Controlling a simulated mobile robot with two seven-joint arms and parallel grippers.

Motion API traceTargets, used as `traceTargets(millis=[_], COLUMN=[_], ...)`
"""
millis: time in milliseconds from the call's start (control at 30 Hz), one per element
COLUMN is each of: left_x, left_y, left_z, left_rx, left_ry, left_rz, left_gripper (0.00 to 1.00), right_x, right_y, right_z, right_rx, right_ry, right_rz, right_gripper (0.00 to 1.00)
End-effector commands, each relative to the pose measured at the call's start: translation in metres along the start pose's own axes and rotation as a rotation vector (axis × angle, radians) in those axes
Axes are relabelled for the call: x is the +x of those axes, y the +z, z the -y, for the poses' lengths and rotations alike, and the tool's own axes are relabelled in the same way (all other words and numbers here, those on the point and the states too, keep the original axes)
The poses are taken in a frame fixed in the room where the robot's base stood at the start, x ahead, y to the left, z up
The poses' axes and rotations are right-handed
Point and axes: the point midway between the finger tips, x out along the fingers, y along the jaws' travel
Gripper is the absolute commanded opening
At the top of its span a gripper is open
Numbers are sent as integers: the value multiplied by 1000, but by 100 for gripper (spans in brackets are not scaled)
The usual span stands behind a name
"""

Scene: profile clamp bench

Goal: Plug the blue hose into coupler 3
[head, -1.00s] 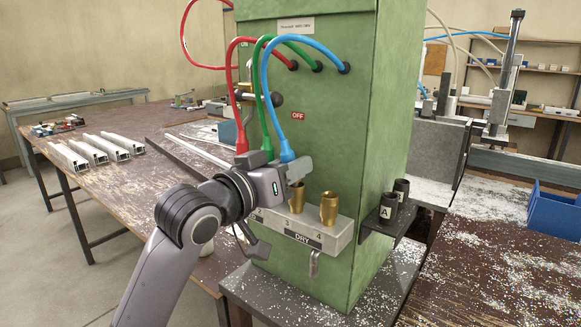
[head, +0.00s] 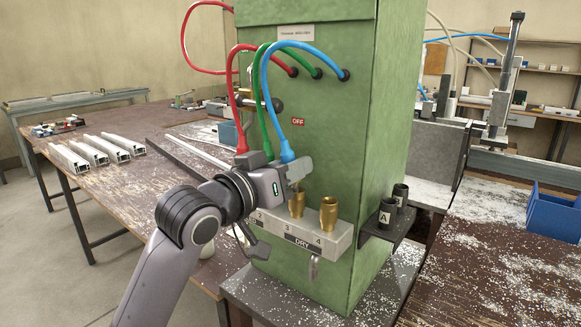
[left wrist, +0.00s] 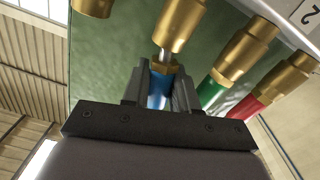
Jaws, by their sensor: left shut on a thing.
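The blue hose (head: 266,95) arches from the green cabinet down to my left gripper (head: 291,172), which is shut on its end. In the left wrist view the blue end (left wrist: 157,92) sits between the fingers, and its metal plug points at a brass coupler (left wrist: 180,22). In the head view this is coupler 3 (head: 297,206), directly under the plug. The plug tip is at the coupler's mouth; I cannot tell whether it is inside. Coupler 4 (head: 329,214) is empty. My right gripper is not in view.
The red hose (head: 231,95) and green hose (head: 262,100) run down close beside my gripper; their ends meet brass couplers in the left wrist view. Black cups (head: 388,214) stand on a bracket at the right of the cabinet (head: 375,130). Pale profiles (head: 88,152) lie on the left table.

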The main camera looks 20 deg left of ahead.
Motion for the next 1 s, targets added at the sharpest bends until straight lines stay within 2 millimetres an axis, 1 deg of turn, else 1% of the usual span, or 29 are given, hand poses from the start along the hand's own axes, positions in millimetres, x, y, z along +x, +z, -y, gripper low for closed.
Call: traceTargets(millis=[367, 1000], left_x=[0, 0], left_y=[-4, -23], left_z=[-1, -6], left_rx=[0, 0], left_ry=[0, 0], left_rz=[-1, -1], left_gripper=[0, 0], right_x=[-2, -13], right_y=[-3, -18], right_z=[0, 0], right_rx=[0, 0], right_ry=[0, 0], right_rz=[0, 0], right_gripper=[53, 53])
